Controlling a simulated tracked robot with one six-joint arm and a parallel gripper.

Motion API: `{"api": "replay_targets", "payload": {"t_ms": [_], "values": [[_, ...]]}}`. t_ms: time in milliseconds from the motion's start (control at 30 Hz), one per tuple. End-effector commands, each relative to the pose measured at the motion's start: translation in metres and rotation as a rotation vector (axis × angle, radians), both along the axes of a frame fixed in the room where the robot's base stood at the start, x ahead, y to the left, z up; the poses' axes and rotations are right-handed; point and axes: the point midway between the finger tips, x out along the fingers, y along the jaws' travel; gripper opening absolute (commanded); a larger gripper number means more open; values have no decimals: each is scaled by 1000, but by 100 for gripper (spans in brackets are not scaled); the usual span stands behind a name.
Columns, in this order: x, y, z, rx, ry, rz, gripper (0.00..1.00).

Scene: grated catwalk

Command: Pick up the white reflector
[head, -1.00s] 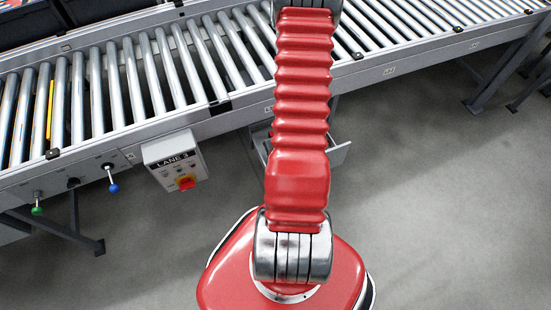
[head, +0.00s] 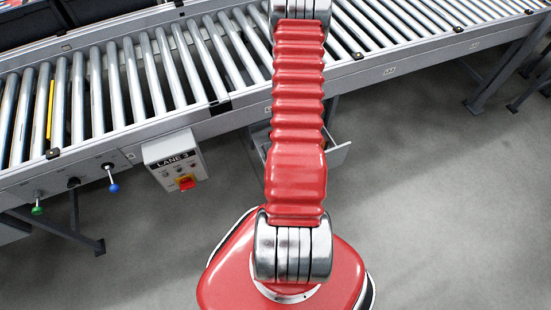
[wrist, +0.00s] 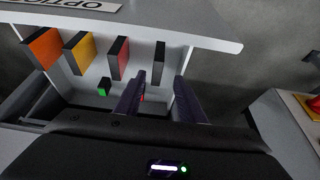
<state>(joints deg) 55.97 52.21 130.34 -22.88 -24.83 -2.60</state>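In the wrist view, a row of coloured plates shows in an open drawer (wrist: 205,30). The rightmost is a pale grey-white plate with a dark side, which looks like the white reflector (wrist: 157,68). My gripper (wrist: 160,76) is open, with its two dark fingers pointing into the drawer. In the picture, the white reflector lies between and just beyond the fingertips; I cannot tell the depth gap. No contact shows. In the head view, my red arm hides the gripper and most of the drawer (head: 338,155).
Left of it stand red (wrist: 118,57), yellow (wrist: 78,52) and orange (wrist: 40,47) plates.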

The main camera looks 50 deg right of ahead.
Motion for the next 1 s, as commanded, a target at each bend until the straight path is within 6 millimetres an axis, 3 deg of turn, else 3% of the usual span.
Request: {"api": "replay_targets", "payload": {"t_ms": [533,1000], "values": [[13,-14,-43,1,0,0,36],[14,-15,-47,0,0,0,36]]}}
